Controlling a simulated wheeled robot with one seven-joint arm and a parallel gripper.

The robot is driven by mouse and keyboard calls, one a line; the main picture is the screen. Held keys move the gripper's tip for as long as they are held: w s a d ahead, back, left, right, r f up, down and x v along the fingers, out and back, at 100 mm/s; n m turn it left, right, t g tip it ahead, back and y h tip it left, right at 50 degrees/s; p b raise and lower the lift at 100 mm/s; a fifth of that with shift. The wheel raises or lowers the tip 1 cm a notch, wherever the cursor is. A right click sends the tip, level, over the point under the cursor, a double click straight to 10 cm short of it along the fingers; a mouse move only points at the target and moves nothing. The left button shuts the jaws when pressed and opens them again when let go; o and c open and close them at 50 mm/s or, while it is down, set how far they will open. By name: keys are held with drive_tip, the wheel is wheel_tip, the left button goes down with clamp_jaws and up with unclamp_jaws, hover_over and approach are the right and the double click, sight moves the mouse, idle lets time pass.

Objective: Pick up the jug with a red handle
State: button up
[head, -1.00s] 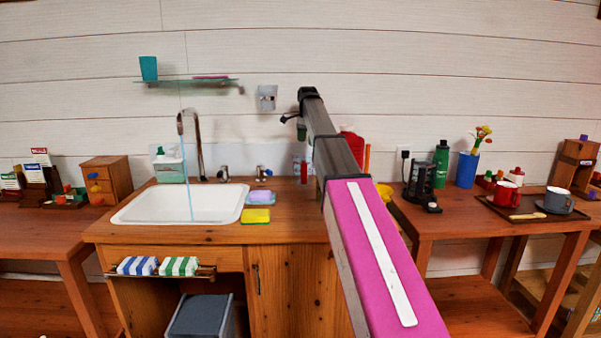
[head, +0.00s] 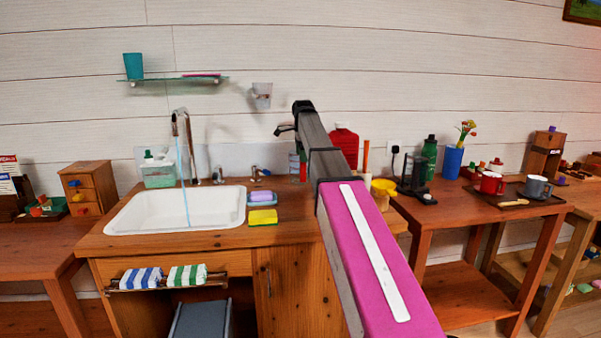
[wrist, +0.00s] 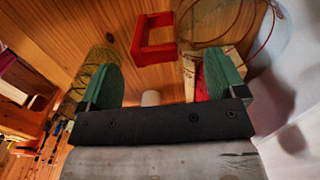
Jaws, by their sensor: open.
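In the wrist view my gripper (wrist: 163,82) is open, with its two green fingers apart and nothing clamped between them. A red squared loop (wrist: 153,40) lies ahead of the fingers, left of a clear rounded outline (wrist: 228,22). They look like the jug's red handle and its see-through body, but I cannot be sure they join. The loop is beyond the fingertips and apart from them. In the head view my arm stretches over the counter, and the jug cannot be made out there; the arm covers part of the counter.
A red container (head: 345,142) stands behind my arm, near a yellow bowl (head: 384,187). The sink (head: 175,210) has running water. In the wrist view, a yellow mesh item (wrist: 100,62) is by the left finger and a red-and-white item (wrist: 205,72) by the right.

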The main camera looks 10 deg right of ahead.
sight(302, 165)
wheel_tip(302, 165, down, 5)
drive_tip(key=shift+s+a+f, duration=0.1)
drive_tip(key=c, duration=1.1)
